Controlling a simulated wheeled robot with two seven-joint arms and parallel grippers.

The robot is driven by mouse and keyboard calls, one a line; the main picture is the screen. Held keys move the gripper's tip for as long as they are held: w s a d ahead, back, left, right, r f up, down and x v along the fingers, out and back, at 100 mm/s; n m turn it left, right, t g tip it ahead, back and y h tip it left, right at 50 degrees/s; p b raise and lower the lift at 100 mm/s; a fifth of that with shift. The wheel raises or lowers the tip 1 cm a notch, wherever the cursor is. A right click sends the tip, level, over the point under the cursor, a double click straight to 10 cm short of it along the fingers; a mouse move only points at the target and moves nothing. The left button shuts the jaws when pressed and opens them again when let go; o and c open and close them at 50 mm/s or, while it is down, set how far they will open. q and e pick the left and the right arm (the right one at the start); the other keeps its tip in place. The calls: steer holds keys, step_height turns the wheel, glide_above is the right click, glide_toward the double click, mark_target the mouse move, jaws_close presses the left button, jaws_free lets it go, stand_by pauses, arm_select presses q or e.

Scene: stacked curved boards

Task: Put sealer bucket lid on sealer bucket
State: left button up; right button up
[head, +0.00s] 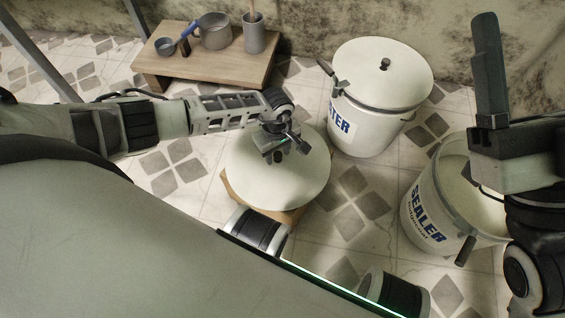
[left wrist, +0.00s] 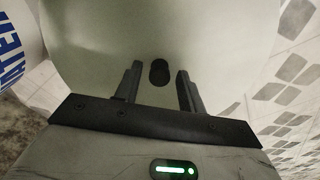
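The round pale sealer bucket lid (head: 300,183) lies on a low wooden support in the middle of the head view. In the left wrist view the lid (left wrist: 105,45) shows its dark knob (left wrist: 159,73). My left gripper (head: 287,143) is over the lid. Its fingers (left wrist: 159,80) are open, one on each side of the knob, with gaps between. The sealer bucket (head: 428,212) stands at the right with its top uncovered and a dark-gripped handle hanging at its front. My right gripper (head: 488,75) is above the bucket's right side, partly covering it; its opening is unclear.
Another white bucket (head: 350,128), marked "TER", stands behind with a lid (head: 384,62) on it. A low wooden table (head: 205,68) at the back left holds a pot (head: 214,32), a small cup and a container. Tiled floor (head: 350,215) is clear between lid and sealer bucket.

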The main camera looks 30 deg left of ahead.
mark_target(278, 154)
arm_select(q)
steer(key=c, duration=0.8)
steer(key=shift+r, duration=0.2)
steer(key=shift+r+p, duration=1.3)
